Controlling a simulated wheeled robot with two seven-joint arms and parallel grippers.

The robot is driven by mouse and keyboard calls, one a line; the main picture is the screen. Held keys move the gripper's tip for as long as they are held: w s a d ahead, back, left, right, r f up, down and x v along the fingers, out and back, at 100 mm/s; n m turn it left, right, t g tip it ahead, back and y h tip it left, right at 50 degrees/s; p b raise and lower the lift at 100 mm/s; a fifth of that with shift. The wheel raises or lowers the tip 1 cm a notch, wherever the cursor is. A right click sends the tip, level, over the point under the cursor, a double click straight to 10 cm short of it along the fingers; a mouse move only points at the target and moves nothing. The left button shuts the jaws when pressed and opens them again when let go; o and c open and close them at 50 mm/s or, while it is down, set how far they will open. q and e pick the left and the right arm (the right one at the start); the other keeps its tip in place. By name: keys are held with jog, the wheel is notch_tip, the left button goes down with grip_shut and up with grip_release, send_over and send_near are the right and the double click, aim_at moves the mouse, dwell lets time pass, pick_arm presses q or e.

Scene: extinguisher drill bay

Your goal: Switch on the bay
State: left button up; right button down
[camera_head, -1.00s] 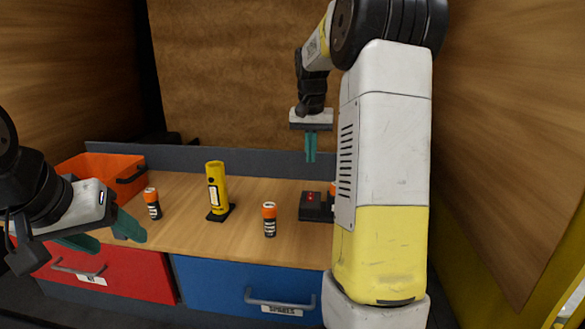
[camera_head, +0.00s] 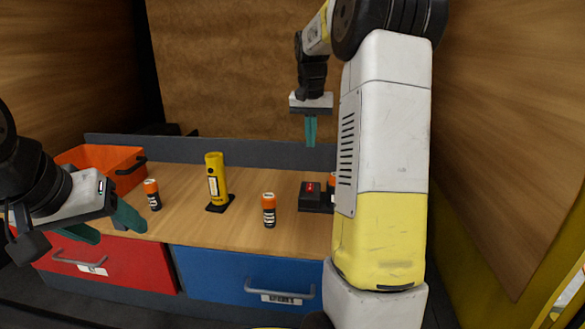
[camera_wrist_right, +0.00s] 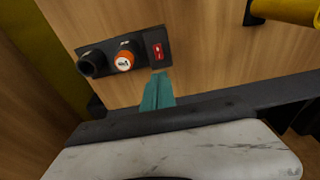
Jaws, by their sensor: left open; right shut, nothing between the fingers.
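A black box with a red rocker switch (camera_head: 310,187) sits on the bench, partly behind my right arm. In the right wrist view the red switch (camera_wrist_right: 157,51) is at one end of the black box (camera_wrist_right: 138,68). Beside it an orange-topped battery (camera_wrist_right: 124,57) stands in a round socket, and another socket (camera_wrist_right: 91,64) looks empty. My right gripper (camera_head: 311,145) is shut and empty, pointing down above the bench. In the wrist view its fingertips (camera_wrist_right: 158,76) appear just below the switch; contact is not visible. My left gripper (camera_head: 112,228) is open and empty at the left.
Two orange-topped batteries, one left (camera_head: 152,194) and one nearer the middle (camera_head: 269,210), stand on the wooden bench (camera_head: 237,225). A yellow cylinder (camera_head: 216,180) stands on a black base. An orange bin (camera_head: 95,157) is behind. Red (camera_head: 130,263) and blue (camera_head: 225,275) drawers are below.

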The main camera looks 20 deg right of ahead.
aim_at(310, 185)
jog(key=f, duration=0.4)
jog(key=w+f, duration=0.1)
jog(key=f, duration=0.4)
jog(key=w+d+f, duration=0.1)
jog(key=f, duration=0.3)
jog(key=shift+f, duration=0.4)
jog(key=shift+f, duration=0.25)
